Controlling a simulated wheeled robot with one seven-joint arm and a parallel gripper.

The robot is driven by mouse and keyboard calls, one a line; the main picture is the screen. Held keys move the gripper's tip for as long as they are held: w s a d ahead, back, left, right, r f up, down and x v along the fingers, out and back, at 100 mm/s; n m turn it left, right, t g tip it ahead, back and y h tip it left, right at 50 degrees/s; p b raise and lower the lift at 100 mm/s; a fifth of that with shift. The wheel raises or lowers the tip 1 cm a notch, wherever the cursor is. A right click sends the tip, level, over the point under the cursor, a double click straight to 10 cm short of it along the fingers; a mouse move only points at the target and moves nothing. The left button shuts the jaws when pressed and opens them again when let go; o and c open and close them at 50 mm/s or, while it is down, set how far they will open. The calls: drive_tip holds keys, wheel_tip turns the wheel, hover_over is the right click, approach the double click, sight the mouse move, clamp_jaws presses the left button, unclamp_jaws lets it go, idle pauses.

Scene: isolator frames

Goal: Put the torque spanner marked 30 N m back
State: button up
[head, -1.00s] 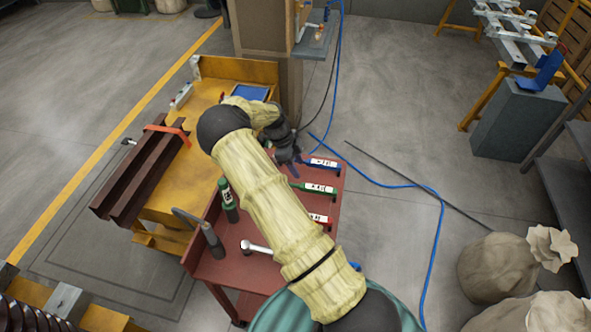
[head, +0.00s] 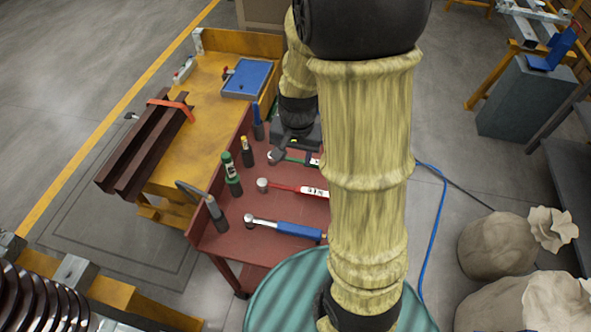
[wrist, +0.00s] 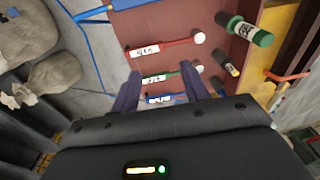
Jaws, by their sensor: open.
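Torque spanners lie in a row on the red cart top (head: 240,240). One with a red handle (head: 300,189) also shows in the wrist view (wrist: 165,46). A green-handled one (wrist: 165,74) is beside it, mostly hidden by my arm in the head view. A blue-handled one (wrist: 165,98) lies beyond, partly behind my gripper. Another blue-handled one (head: 298,230) lies at the cart's near end. The white labels are too small to read surely. My gripper (wrist: 160,88) is open and empty, its fingers over the green and blue spanners. No 30 N m mark is legible.
A green bottle (head: 231,170), a dark yellow-topped one (head: 247,150) and a dark tool with a bent handle (head: 213,213) stand along the cart's left side. A yellow bench (head: 205,100) with a blue tray (head: 248,78) adjoins. Sacks (head: 500,245) stand right on the floor.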

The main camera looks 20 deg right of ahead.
drive_tip(key=s+a+r+n+t, duration=0.1)
drive_tip(key=s+a+r+n, duration=0.1)
drive_tip(key=s+n, duration=0.4)
drive_tip(key=shift+s+a+r+n+t, duration=0.25)
drive_tip(key=shift+s+r+n+t, duration=0.05)
drive_tip(key=shift+s+r, duration=0.2)
